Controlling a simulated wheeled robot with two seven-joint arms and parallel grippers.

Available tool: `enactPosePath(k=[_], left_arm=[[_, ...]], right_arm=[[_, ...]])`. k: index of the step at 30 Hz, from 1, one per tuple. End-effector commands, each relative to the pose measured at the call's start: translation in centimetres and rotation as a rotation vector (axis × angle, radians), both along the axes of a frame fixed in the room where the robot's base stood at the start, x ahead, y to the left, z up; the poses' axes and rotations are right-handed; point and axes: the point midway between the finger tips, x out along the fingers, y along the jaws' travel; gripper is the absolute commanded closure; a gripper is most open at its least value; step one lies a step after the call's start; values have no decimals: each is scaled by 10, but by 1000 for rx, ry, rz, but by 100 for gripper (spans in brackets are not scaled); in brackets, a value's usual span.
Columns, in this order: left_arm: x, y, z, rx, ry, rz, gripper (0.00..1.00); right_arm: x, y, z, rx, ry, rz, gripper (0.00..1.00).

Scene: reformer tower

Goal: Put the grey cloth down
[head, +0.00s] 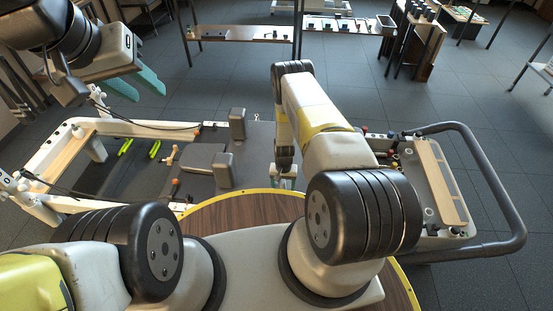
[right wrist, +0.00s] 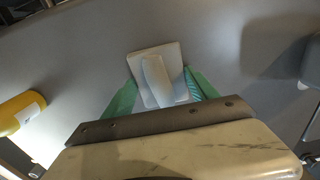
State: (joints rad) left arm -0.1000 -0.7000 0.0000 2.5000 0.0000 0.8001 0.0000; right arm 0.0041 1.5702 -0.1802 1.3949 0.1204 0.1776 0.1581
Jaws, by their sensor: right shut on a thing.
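My right gripper (right wrist: 160,82) is shut on the grey cloth (right wrist: 157,68). The cloth is a pale, folded pad with a raised strip in its middle, between the two green fingers. It is over a broad grey surface (right wrist: 90,58); I cannot tell whether it touches it. In the head view my right arm reaches forward to the reformer and mostly hides its gripper and the cloth. My left gripper (head: 136,86) is at the upper left of the head view, its teal fingers apart and empty, above the floor beyond the reformer's left end.
The reformer (head: 137,128) has a pale frame, with upright dark shoulder blocks (head: 237,124) and a dark headrest (head: 204,159). A yellow bottle (right wrist: 20,112) is left of the cloth in the right wrist view. A black rail (head: 487,178) curves around the right end. Shelves (head: 240,33) stand behind.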

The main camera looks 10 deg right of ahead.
Motion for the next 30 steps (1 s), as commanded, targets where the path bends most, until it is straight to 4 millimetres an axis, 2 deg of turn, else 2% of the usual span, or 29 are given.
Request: enactPosePath(k=[2, 3, 5, 17, 20, 30], left_arm=[[0, 0, 0, 0, 0, 0, 64], [0, 0, 0, 0, 0, 0, 64], [0, 0, 0, 0, 0, 0, 64], [0, 0, 0, 0, 0, 0, 64], [0, 0, 0, 0, 0, 0, 64], [0, 0, 0, 0, 0, 0, 64]], right_arm=[[0, 0, -3, 0, 0, 0, 77], [0, 0, -2, 0, 0, 0, 25], [0, 0, -2, 0, 0, 0, 13], [0, 0, 3, 0, 0, 0, 11], [1, 0, 15, 0, -1, 0, 11], [1, 0, 87, 0, -3, 0, 11]])
